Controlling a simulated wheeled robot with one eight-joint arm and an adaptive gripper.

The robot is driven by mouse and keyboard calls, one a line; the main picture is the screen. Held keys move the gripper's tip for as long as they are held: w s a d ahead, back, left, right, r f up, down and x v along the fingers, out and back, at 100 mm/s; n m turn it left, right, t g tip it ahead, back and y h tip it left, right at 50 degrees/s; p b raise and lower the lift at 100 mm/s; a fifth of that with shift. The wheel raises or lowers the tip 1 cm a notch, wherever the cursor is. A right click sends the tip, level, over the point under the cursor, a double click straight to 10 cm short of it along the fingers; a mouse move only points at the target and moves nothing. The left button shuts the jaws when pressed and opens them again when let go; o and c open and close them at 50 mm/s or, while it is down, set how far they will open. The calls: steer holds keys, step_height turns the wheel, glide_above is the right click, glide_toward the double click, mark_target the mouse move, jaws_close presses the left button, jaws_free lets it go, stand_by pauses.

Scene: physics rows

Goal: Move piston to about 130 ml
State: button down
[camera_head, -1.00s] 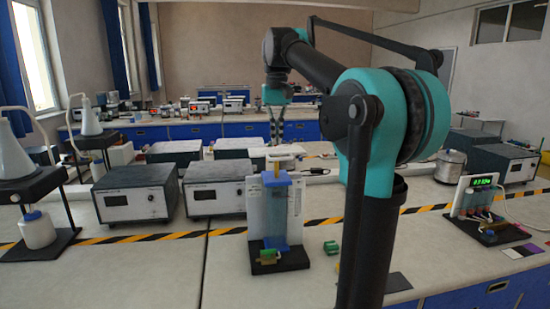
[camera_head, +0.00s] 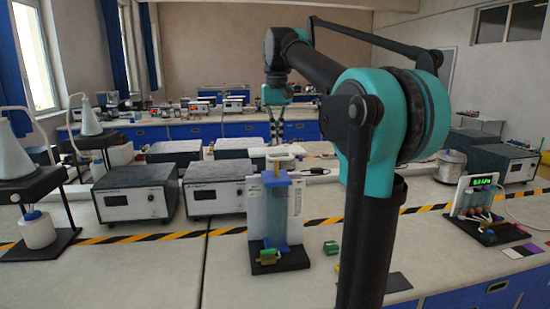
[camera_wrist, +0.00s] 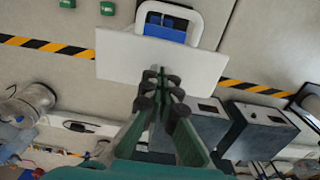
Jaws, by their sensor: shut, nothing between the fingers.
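The piston apparatus (camera_head: 290,215) stands on a black base on the near bench. It has a clear cylinder with a blue cap, a pale scale panel behind it and a yellowish rod. A white handle (camera_head: 285,150) tops it, and the handle shows as a white loop (camera_wrist: 198,30) in the wrist view. My gripper (camera_head: 277,140) is shut and empty, pointing down near the handle in the head view. In the wrist view the gripper (camera_wrist: 161,72) lies over the white panel (camera_wrist: 115,55), short of the loop. Contact cannot be told. The piston level and scale marks are too small to read.
A stand with a green digital readout (camera_head: 484,181) is at the right; its digits are blurred. Grey instrument boxes (camera_head: 137,195) stand at the left. A small green block (camera_head: 331,247) lies beside the apparatus.

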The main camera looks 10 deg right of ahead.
mark_target(277, 150)
steer(key=shift+f, duration=2)
steer(key=shift+r, duration=3.55)
steer(key=shift+s, duration=0.1)
